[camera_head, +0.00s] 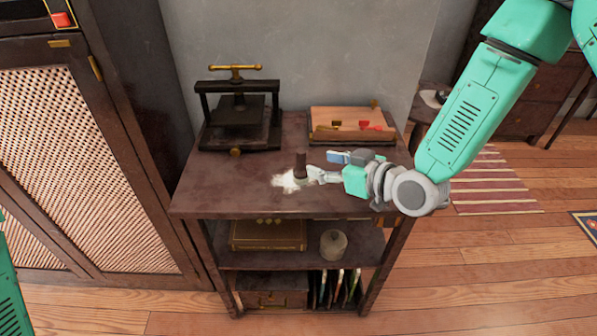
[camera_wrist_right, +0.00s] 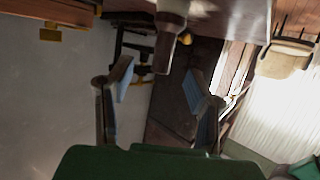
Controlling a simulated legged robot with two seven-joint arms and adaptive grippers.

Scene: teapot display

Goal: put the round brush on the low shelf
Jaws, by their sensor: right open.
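The round brush (camera_head: 300,167) stands on the table top with its dark handle up and pale bristles at the base. Its handle also shows at the top of the right wrist view (camera_wrist_right: 168,38), beyond the fingers. My right gripper (camera_head: 324,168) is just right of the brush, low over the table top. Its blue-padded fingers (camera_wrist_right: 160,82) are apart with nothing between them. Below the top are a middle shelf (camera_head: 366,247) and a bottom shelf partly hidden by its contents. My left gripper is out of view; only part of my left arm shows.
A black press (camera_head: 240,112) and a wooden tray (camera_head: 350,125) stand at the back of the table. The middle shelf holds a box (camera_head: 267,236) and a pale round object (camera_head: 333,244), with bare room at its right. A case (camera_head: 272,291) and several upright thin items fill the bottom.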

